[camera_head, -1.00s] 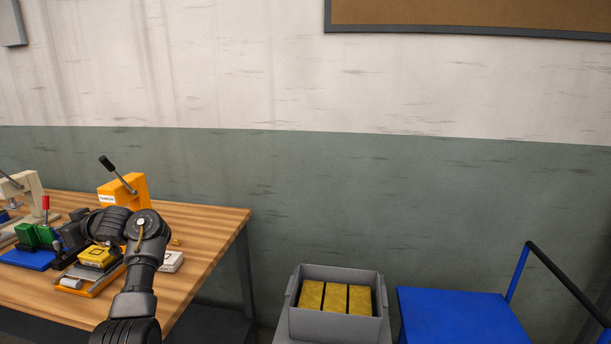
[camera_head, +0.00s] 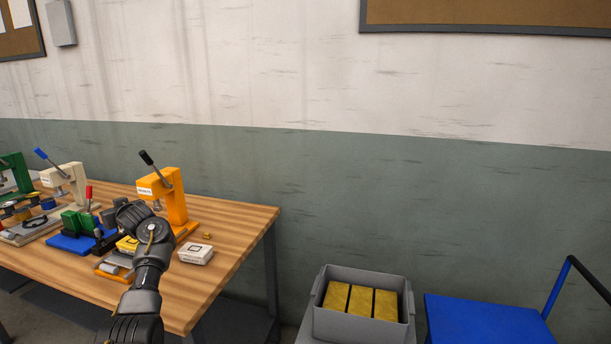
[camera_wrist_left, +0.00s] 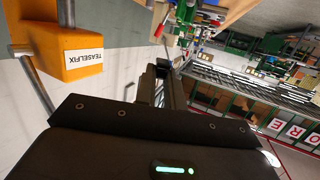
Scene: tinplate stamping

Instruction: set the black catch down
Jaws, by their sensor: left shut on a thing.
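My left arm reaches over the bench in the head view. My left gripper (camera_head: 106,240) points away beyond the wrist, low over the bench and left of the orange press (camera_head: 174,198). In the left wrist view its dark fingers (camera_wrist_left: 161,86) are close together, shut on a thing. The black catch is hard to tell from the dark fingers, and its outline is mostly hidden. The orange press, labelled TEASELFIX, also shows in the left wrist view (camera_wrist_left: 82,45). My right gripper is not in view.
A blue fixture (camera_head: 70,243) with green blocks (camera_head: 77,221) lies left of my gripper. A yellow box (camera_head: 127,244) sits under my wrist. A white box (camera_head: 195,254) stands to the right. The bench (camera_head: 238,225) is bare at its right end. A grey crate (camera_head: 362,326) stands beyond.

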